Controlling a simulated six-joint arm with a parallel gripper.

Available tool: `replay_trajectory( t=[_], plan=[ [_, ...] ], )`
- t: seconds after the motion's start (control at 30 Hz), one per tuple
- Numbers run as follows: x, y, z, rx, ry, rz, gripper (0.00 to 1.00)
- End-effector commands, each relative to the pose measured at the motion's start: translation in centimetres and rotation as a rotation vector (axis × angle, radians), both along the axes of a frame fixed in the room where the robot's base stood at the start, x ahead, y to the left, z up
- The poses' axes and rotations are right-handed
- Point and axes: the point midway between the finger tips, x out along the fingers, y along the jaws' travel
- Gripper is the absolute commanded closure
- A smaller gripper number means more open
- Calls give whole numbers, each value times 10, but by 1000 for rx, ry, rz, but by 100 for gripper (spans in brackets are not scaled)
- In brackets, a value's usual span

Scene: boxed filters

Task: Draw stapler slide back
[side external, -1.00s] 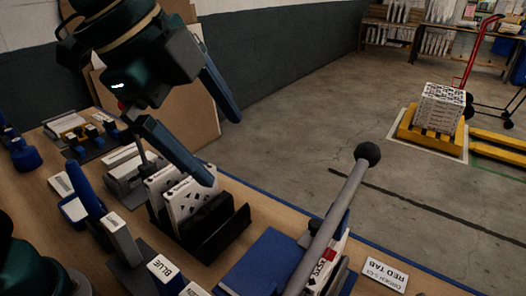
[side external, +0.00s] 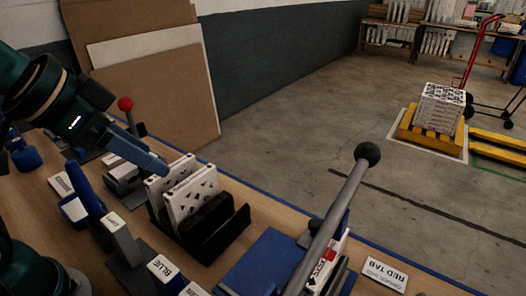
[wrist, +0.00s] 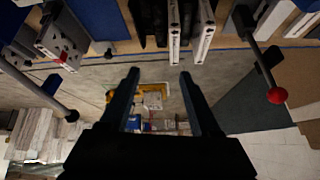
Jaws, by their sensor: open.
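My gripper (side external: 150,151) is open and empty, with its fingers pointing toward the white filter boxes. In the wrist view my gripper (wrist: 159,73) has its two fingers wide apart with nothing between them. I cannot tell for certain which fixture is the stapler or where its slide is. A grey fixture with a red ball-ended lever (side external: 125,104) stands behind the fingers; the red ball (wrist: 277,96) is right of the fingers in the wrist view. A long grey lever with a black ball (side external: 368,153) rises over a blue base (side external: 262,262) at the front.
White patterned filter boxes (side external: 190,194) stand upright in a black holder (side external: 226,226) close to my fingers. Labelled blocks, one reading BLUE (side external: 163,268), and a RED TAB card (side external: 384,273) lie on the bench. Cardboard panels (side external: 165,95) lean behind.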

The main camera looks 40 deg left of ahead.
Motion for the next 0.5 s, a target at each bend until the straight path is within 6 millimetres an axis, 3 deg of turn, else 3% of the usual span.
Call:
replay_trajectory(
  t=[0.1,0.27,0.5],
  plan=[
    [31,-13,15,14,-13,-91,37],
    [76,-36,25,32,-18,-215,37],
    [139,-81,5,46,7,-387,37]
  ],
)
